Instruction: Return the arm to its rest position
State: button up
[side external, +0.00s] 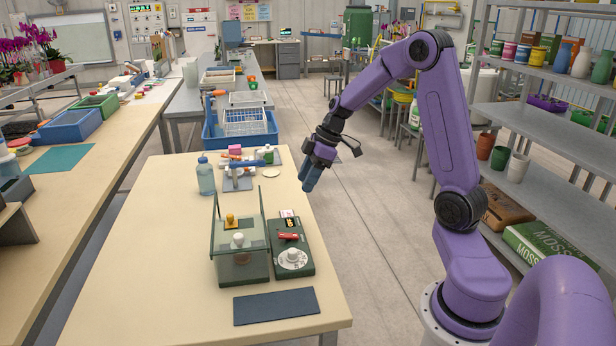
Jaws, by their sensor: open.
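My gripper (312,178) hangs at the end of my purple arm, at the right edge of the pale work table (165,270). Its blue fingers point down and it holds nothing that I can see. The fingers look close together from this side, and the gap between them is hard to see. The gripper appears above the table's right edge or just beyond it, apart from the things on the table.
A clear-walled case (222,245) with a yellow and a white item stands beside a dark green device (304,269) carrying a red item. A dark mat (276,306) lies in front. A blue bottle (206,177) stands behind. Shelves (540,120) stand at right; floor (350,230) between is clear.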

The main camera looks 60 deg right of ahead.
jog(key=shift+r, duration=0.1)
jog(key=s+a+r+n+g, duration=0.1)
jog(key=s+a+g, duration=0.1)
jog(key=s+a, duration=0.55)
jog(key=s+a+r+n+g, duration=0.1)
jog(key=s+a, duration=0.3)
jog(key=a, duration=0.7)
jog(key=s+a+n+h, duration=0.1)
jog(key=s+a+h, duration=0.2)
jog(key=s, duration=1.3)
jog(key=shift+s+r+n, duration=0.15)
jog(key=shift+s+n, duration=0.15)
jog(key=shift+s, duration=0.05)
jog(key=shift+o, duration=0.2)
jog(key=shift+w, duration=0.1)
